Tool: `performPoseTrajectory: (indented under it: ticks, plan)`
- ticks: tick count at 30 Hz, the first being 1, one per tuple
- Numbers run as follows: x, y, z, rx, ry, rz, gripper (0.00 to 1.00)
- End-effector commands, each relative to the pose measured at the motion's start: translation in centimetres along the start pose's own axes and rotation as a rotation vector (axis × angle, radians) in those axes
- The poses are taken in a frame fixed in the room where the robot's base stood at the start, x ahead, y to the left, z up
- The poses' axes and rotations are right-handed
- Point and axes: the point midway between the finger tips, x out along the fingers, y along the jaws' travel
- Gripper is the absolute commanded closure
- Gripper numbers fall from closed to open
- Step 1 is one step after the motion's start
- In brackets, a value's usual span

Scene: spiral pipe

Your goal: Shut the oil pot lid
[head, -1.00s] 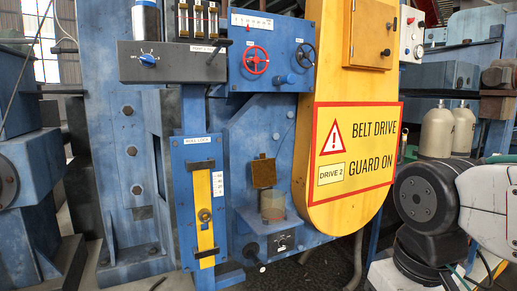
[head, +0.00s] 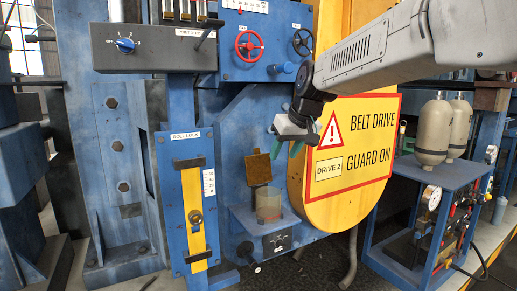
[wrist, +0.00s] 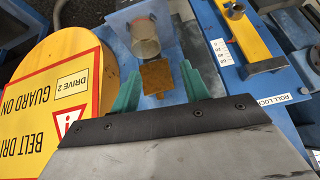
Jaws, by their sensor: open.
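The oil pot (head: 268,204) is a small translucent cup on a blue bracket, right of the roll lock panel. Its square brassy lid (head: 258,170) stands raised, tilted up at the back of the pot. My gripper (head: 285,149) is above and right of the lid, with its green fingers pointing down, apart from the lid. In the wrist view, my gripper (wrist: 155,84) is open and empty. The lid (wrist: 155,77) appears between and just beyond the fingertips, and the pot (wrist: 144,38) lies farther off.
The yellow belt guard (head: 345,205) with its warning sign stands right of the pot. The roll lock panel (head: 176,228) with a yellow bar is on the left. Red (head: 249,46) and black handwheels (head: 303,41) are above. A small knob box (head: 277,241) sits below the pot.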

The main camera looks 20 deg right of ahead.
Motion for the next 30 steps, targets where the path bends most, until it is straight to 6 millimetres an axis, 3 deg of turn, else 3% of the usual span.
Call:
performPoseTrajectory:
  ticks: [1, 6, 12, 20, 30]
  plan:
    - [1.6, 0.7, -2.8, -0.009, 0.029, -0.002, 0.55]
    - [5.9, 2.5, -10.5, -0.043, 0.134, -0.002, 0.55]
    - [9.1, 3.9, -15.5, -0.066, 0.214, 0.007, 0.55]
    - [11.4, 4.3, -17.2, -0.074, 0.236, 0.009, 0.55]
    - [16.4, 4.3, -18.3, -0.073, 0.234, 0.009, 0.55]
